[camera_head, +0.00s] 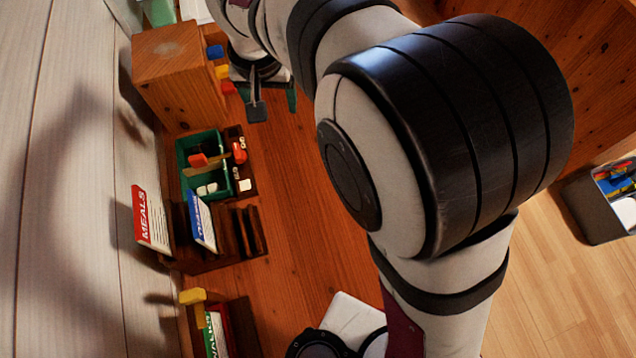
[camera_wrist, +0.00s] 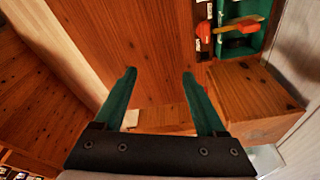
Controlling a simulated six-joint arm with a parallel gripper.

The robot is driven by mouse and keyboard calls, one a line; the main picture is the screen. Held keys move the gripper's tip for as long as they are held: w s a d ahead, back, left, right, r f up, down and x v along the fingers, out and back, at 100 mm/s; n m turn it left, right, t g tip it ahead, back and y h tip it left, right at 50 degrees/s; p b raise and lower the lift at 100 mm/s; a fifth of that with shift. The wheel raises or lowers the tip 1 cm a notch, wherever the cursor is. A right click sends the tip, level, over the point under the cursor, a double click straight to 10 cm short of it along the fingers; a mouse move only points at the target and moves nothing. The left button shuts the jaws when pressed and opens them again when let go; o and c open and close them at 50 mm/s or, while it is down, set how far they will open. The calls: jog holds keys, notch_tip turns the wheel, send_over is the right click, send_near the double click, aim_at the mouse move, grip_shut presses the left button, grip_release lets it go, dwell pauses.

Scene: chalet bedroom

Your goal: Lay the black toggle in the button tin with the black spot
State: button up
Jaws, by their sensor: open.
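My gripper (camera_head: 273,104) is over the wooden surface near the wooden block in the head view. In the wrist view my gripper (camera_wrist: 159,76) has its two green fingers spread wide, with nothing between them but bare wood behind. I cannot make out the black toggle in either view. I cannot make out a button tin with a black spot either; my arm covers much of the head view.
A green box (camera_head: 183,151) holding red and white items stands beside a wooden block (camera_head: 170,62). Below are a MEALS card (camera_head: 150,222) and a slotted wooden rack (camera_head: 250,228). A grey bin (camera_head: 588,212) is at right. The wooden surface (camera_head: 290,200) is clear mid-picture.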

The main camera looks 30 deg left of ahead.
jog(key=s+d+r+m+g, duration=0.1)
jog(key=d+r+m, duration=0.15)
jog(key=d, duration=0.95)
jog(key=s+d+r+m, duration=0.1)
jog(key=d+r+m, duration=0.15)
jog(key=d, duration=0.85)
jog(key=s+d+f+m+g, duration=0.1)
jog(key=s+d+f+m, duration=0.1)
jog(key=s+d+m, duration=0.3)
jog(key=s+d, duration=0.3)
jog(key=s, duration=0.4)
jog(key=shift+s+d+f+m+y, duration=0.2)
jog(key=shift+d+m+y, duration=0.1)
jog(key=shift+d, duration=0.1)
